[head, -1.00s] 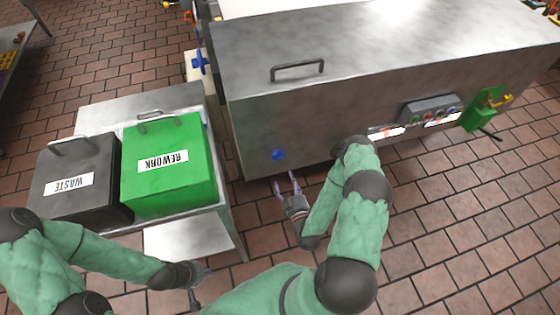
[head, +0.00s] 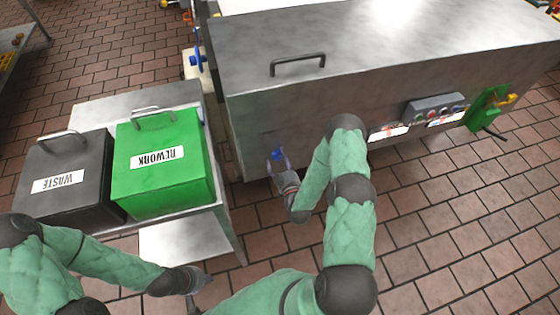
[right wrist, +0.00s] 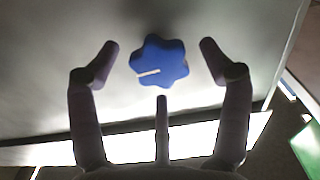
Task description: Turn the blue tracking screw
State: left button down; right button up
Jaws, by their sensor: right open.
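The blue tracking screw (head: 277,154) is a lobed knob low on the front of the steel machine, left of its middle. In the right wrist view the knob (right wrist: 160,61) has a white mark pointing left. My right gripper (head: 279,163) is at the knob in the head view. In the right wrist view its open fingers (right wrist: 158,62) stand on either side of the knob with gaps between. My left gripper (head: 200,281) is low at the bottom of the head view, away from the machine; its fingers are too unclear to read.
The steel machine (head: 390,75) has a handle (head: 297,62) on its lid and a button panel (head: 436,108) on its front. A green REWORK bin (head: 160,185) and a black WASTE bin (head: 62,205) stand on a cart at left. Tiled floor is clear at right.

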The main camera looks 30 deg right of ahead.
jog(key=c, duration=1.2)
jog(key=shift+m, duration=0.3)
